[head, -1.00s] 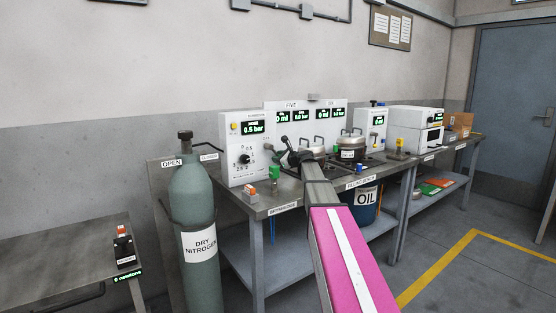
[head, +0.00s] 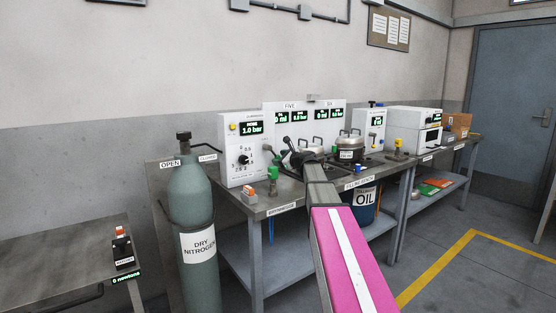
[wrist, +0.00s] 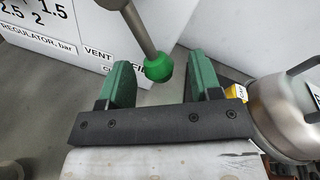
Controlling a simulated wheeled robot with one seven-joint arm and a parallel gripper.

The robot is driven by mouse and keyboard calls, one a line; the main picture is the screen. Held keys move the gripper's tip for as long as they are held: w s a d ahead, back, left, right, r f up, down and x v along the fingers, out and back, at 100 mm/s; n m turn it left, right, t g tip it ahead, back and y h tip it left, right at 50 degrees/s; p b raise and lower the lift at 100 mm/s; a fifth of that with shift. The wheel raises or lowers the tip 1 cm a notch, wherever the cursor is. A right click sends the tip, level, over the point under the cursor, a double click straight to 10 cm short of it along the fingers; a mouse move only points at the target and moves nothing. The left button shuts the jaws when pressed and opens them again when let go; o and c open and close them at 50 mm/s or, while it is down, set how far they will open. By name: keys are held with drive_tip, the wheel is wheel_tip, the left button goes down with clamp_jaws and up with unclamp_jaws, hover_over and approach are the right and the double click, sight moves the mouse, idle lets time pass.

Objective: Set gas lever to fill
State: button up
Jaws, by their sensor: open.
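The gas lever (wrist: 150,30) is a grey rod with a green ball knob in the wrist view. The knob sits between the two green fingers of my open gripper (wrist: 159,68), with a gap visible on either side. Behind it, the white regulator box (wrist: 60,25) carries the label VENT and two partly covered labels, the last starting with FI. In the head view this box (head: 240,135) reads 1.0 bar. My gripper (head: 294,156) is at the bench there, and its fingers are hard to make out.
A metal pot (wrist: 295,115) stands close to the right finger; a lidded pot (head: 350,146) is further right on the bench. The dry nitrogen cylinder (head: 192,215) stands left of the bench. An orange-topped block (head: 249,194) sits at the bench's front left corner.

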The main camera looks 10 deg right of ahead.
drive_tip(key=v, duration=0.9)
drive_tip(key=shift+w, duration=0.1)
